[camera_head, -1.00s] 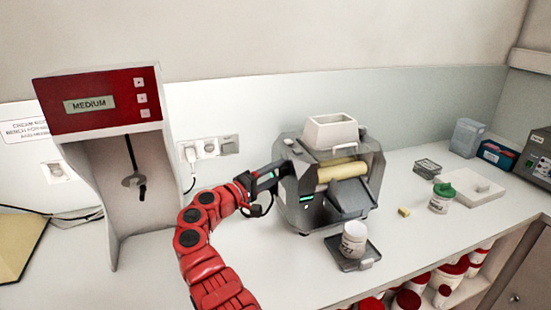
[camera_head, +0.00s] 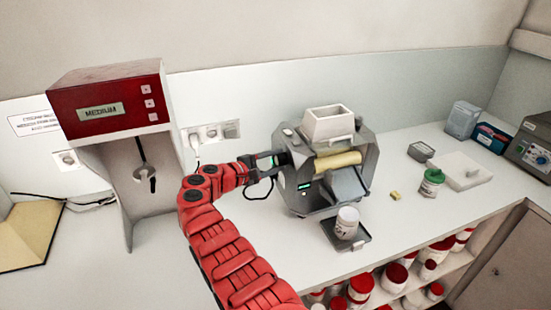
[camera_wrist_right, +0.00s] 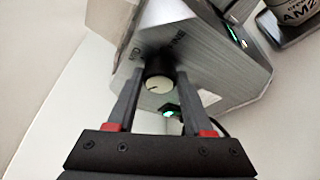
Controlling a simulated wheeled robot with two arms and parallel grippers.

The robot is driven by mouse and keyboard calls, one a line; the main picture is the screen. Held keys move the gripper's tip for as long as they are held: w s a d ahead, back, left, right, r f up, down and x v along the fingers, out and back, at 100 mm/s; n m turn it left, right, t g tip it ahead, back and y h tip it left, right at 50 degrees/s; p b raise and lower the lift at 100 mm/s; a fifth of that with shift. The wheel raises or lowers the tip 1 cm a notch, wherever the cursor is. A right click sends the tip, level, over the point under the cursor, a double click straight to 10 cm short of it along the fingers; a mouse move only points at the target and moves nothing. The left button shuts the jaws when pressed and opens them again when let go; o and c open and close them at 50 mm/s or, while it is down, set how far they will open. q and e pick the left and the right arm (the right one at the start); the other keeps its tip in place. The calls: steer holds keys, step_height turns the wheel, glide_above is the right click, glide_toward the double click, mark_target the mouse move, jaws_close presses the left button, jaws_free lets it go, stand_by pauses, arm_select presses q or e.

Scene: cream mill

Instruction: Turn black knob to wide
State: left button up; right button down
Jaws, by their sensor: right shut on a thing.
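The grey mill (camera_head: 300,190) stands on the bench with a white hopper (camera_head: 328,124) on top and a cream roller. Its black knob (camera_wrist_right: 158,72) shows in the right wrist view on the mill's side, with a pale round cap bearing a short dark mark. In the head view the knob is hidden. My left gripper is not in view.
A white jar (camera_head: 347,222) stands on a dark tray before the mill. A green-lidded jar (camera_head: 432,183) and white slab (camera_head: 462,170) are to the right. A red-topped stand mixer (camera_head: 110,105) reads MEDIUM at left. Tubs fill the shelf below.

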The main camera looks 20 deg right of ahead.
stand_by(0.4)
steer(key=shift+c, duration=1.4)
jaws_free()
steer(key=b+v, duration=0.4)
steer(key=v, duration=1.3)
steer(key=shift+a, duration=0.2)
